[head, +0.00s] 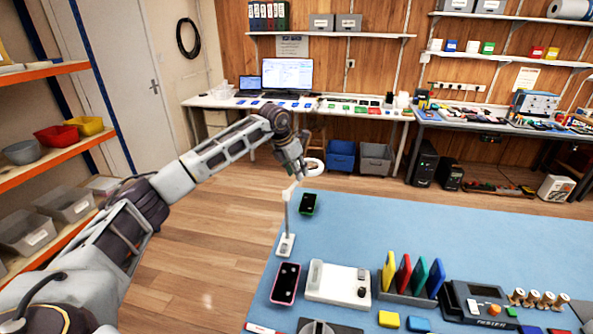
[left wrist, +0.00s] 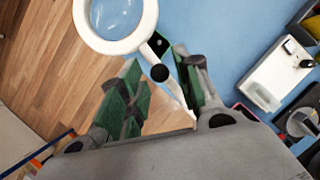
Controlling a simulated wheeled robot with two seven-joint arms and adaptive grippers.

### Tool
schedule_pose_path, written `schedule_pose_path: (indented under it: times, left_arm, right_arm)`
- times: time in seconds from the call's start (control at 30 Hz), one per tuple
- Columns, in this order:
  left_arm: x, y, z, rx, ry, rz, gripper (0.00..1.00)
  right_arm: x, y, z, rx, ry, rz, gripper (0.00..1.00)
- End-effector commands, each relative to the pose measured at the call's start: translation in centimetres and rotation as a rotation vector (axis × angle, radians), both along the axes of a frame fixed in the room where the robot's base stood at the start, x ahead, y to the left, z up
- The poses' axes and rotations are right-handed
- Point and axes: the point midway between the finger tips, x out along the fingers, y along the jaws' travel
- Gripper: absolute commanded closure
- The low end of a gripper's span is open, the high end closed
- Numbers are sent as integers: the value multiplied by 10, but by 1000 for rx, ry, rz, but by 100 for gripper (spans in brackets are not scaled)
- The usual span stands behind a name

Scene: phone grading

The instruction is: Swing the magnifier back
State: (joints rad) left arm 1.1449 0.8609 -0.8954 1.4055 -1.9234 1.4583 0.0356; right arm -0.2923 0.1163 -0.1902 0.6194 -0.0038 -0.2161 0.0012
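The magnifier has a white ring head (head: 321,172), a thin white stem (head: 287,212) and a white base (head: 285,246) on the blue mat's far left edge. Its head leans out over the floor side. My left gripper (head: 301,172) is at the top of the stem, beside the ring. In the left wrist view the ring (left wrist: 110,46) is large at the top, beyond the fingertips. Its black joint knob (left wrist: 159,73) shows between the parted green-padded fingers of my left gripper (left wrist: 162,78). I cannot tell whether either finger touches it. My right gripper is not in view.
On the blue mat (head: 420,235), a phone (head: 308,204) lies behind the base and a pink-edged phone (head: 285,284) in front. A white device (head: 338,284), a rack of coloured cards (head: 404,292) and a dark meter (head: 480,302) stand to the right. Orange shelves (head: 45,155) are at left.

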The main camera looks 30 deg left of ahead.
Motion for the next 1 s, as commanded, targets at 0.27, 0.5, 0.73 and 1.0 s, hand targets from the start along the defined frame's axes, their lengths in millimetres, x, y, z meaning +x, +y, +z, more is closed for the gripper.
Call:
schedule_pose_path:
  times: [0.27,0.5,0.73,1.0]
  left_arm:
    - [0,0,0,0,0,0,100]
    - [0,0,1,0,-1,-1,100]
    - [1,-2,1,0,-2,-23,100]
    - [1,-10,2,0,-2,-121,100]
  right_arm:
    - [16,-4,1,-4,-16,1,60]
    - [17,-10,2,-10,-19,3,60]
    - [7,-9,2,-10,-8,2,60]
    - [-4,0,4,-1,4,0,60]
